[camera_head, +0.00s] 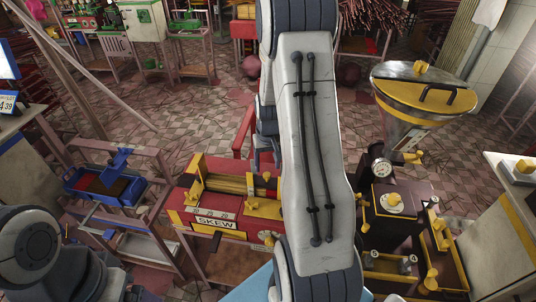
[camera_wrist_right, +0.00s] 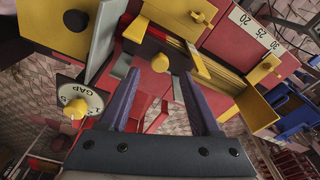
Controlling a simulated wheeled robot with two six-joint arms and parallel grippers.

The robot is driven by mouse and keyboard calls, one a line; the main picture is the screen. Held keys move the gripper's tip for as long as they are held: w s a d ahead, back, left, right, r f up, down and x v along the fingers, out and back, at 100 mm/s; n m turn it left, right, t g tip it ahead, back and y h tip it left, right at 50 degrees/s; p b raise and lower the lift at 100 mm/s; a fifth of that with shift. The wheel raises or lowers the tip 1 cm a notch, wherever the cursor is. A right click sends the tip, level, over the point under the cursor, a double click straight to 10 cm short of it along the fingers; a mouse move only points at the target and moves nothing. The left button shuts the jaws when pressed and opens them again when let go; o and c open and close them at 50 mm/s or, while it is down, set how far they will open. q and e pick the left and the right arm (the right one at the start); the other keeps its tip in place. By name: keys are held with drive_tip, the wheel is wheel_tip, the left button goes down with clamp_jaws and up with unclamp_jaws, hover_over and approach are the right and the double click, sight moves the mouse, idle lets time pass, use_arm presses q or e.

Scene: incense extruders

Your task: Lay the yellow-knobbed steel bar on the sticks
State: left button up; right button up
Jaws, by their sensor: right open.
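My right gripper (camera_wrist_right: 160,72) is open in the right wrist view, its two fingers on either side of a yellow knob (camera_wrist_right: 160,63). I cannot tell whether they touch it. The knob seems to sit on a dark bar, probably the steel bar, mostly hidden. The brownish yellow sticks (camera_wrist_right: 222,75) lie beside it in a red and yellow machine. In the head view the sticks (camera_head: 235,185) lie between yellow plates, with the right gripper (camera_head: 263,160) just behind them. My left gripper is not in view.
The machine's red base (camera_head: 185,217) carries a SKEW label. A blue tray (camera_head: 100,187) stands on a rack to the left. A dark machine with a steel hopper (camera_head: 412,110) stands to the right. A gap dial (camera_wrist_right: 75,100) is close to the fingers. My right arm hides the machine's right end.

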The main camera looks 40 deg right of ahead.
wheel_tip(320, 180, up, 6)
drive_tip(key=shift+s+a+r, duration=0.15)
drive_tip(key=shift+s+a, duration=0.1)
drive_tip(key=shift+s, duration=0.1)
drive_tip(key=s+a+r+n+y, duration=0.1)
drive_tip(key=s+a+r+n, duration=0.15)
drive_tip(key=a, duration=0.85)
drive_tip(key=s+a+r+n, duration=0.1)
drive_tip(key=a+r+n, duration=0.25)
drive_tip(key=a, duration=0.75)
drive_tip(key=s+a+n, duration=0.3)
drive_tip(key=s+a, duration=0.2)
drive_tip(key=s, duration=0.3)
drive_tip(key=s+a+r+n+g, duration=0.1)
drive_tip(key=s+a+n, duration=0.2)
drive_tip(key=s+a, duration=0.3)
drive_tip(key=shift+s+n+y, duration=0.3)
drive_tip(key=shift+s, duration=0.95)
drive_tip(key=shift+r, duration=0.1)
